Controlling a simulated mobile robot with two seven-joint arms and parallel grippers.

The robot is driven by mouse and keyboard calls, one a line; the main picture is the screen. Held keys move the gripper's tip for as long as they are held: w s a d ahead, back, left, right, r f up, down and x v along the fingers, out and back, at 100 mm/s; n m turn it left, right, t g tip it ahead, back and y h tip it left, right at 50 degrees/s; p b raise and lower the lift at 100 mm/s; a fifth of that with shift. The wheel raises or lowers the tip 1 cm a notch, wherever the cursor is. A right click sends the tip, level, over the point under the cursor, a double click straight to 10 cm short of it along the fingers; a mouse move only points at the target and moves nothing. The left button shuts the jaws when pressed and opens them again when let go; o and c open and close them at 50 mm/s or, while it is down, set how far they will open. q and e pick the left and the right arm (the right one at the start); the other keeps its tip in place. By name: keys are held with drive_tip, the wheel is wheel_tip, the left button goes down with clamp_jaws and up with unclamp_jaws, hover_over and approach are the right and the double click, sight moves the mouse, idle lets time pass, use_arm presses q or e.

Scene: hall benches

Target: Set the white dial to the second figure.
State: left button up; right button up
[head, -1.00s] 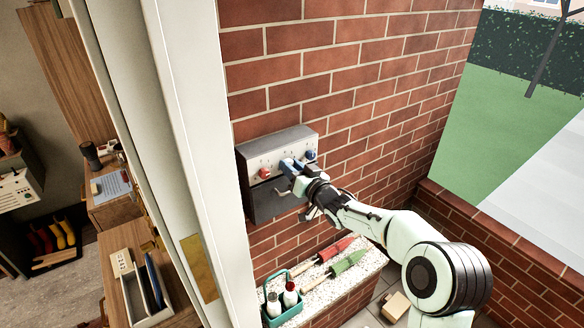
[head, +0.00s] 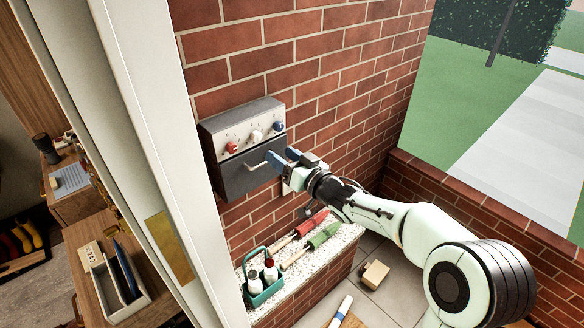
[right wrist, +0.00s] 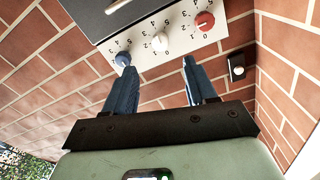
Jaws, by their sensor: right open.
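The white dial (head: 256,136) sits between the red dial (head: 232,147) and the blue dial (head: 278,126) on the pale face of a grey wall box (head: 243,107). In the right wrist view the panel appears upside down, with the white dial (right wrist: 160,41) and small figures around it. I cannot tell which figure its pointer marks. My right gripper (head: 281,157) is open and empty, just below and in front of the panel, apart from the dials. In the right wrist view its blue fingers (right wrist: 158,66) point towards the white dial. My left gripper is not in view.
A metal handle (head: 257,165) crosses the box's dark lower part. A ledge (head: 300,268) below holds a green caddy (head: 264,289) with bottles and red and green rolled items. A white door frame (head: 165,150) stands left. A brick wall surrounds the box.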

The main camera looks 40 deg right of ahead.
drive_tip(key=shift+s+d, duration=0.1)
drive_tip(key=shift+s, duration=1.5)
wheel_tip(320, 180, down, 18)
drive_tip(key=w+a+r+m+g, duration=0.1)
drive_tip(key=a+m+g, duration=0.1)
drive_tip(key=a+g, duration=0.15)
drive_tip(key=s+a+f+g, duration=0.3)
drive_tip(key=f, duration=0.7)
drive_tip(key=s+a+f+g, duration=0.3)
drive_tip(key=f, duration=0.7)
drive_tip(key=s+a+f+g, duration=0.3)
drive_tip(key=s+a+f, duration=0.1)
drive_tip(key=s, duration=0.5)
drive_tip(key=s+a+f+g+y, duration=0.1)
drive_tip(key=s+a+f+g, duration=0.2)
drive_tip(key=s+a+f, duration=0.2)
drive_tip(key=s+a+f+g+y, duration=0.1)
drive_tip(key=s+a+f+g, duration=0.2)
drive_tip(key=s, duration=1)
drive_tip(key=x, duration=0.5)
drive_tip(key=shift+a, duration=0.25)
drive_tip(key=shift+f+g, duration=0.1)
drive_tip(key=shift+g, duration=0.15)
